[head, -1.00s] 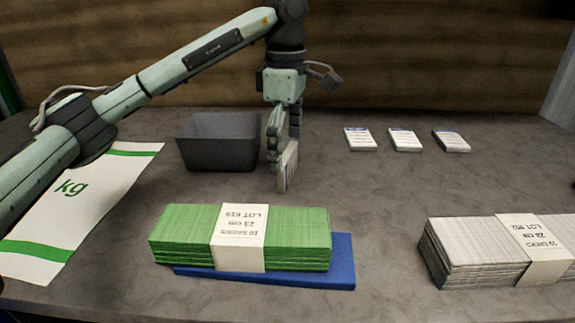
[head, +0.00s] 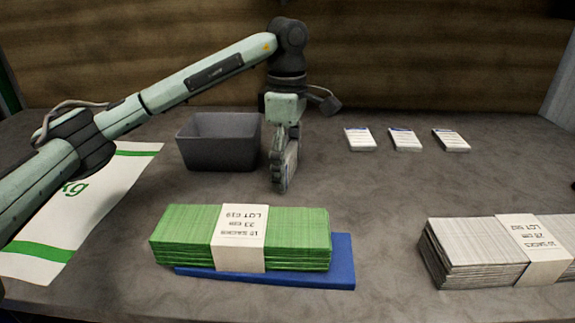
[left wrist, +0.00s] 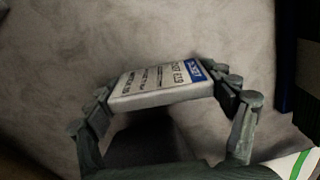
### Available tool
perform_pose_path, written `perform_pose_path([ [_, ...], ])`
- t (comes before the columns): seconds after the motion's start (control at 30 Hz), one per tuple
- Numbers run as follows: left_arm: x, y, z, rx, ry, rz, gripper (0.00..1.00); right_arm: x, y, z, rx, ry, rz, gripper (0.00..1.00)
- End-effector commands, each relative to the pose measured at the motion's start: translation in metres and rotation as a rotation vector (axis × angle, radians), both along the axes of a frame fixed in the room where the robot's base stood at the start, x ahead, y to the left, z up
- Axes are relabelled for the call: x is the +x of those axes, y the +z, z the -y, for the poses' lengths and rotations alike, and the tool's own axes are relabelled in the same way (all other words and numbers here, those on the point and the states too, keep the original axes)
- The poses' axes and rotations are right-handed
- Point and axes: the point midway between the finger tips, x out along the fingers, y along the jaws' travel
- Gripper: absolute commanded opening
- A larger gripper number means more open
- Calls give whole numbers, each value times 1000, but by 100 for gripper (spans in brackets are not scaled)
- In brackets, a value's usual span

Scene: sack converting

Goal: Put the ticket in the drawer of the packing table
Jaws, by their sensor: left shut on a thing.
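My left gripper (head: 283,182) points down over the table, just right of the grey bin. It is shut on a ticket (left wrist: 160,82), a white block with dark print and a blue band, held between the two fingers in the left wrist view. In the head view the fingers hide most of this ticket. Three similar white tickets lie flat in a row at the back right: left one (head: 360,140), middle one (head: 405,140), right one (head: 451,141). The packing table (head: 390,190) has a grey top; no drawer shows. My right gripper is not in view.
The open grey bin (head: 218,150) stands beside my left gripper. A banded green stack (head: 185,236) lies on a blue slab (head: 342,262) in front. A banded whitish stack (head: 470,255) is at front right. A white sack (head: 40,262) lies at left. The table's middle right is clear.

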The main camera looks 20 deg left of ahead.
Motion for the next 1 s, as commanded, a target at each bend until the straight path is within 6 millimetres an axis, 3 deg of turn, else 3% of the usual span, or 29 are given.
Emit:
perform_pose_path([
  [0.27,0,6,0,-1,0,1,48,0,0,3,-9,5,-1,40],
  [0.5,1,42,1,-2,-1,6,48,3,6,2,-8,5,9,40],
  [0.77,-40,74,-37,2,2,5,48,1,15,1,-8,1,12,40],
  [1.0,-68,96,-62,1,3,3,48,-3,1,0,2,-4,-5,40],
])
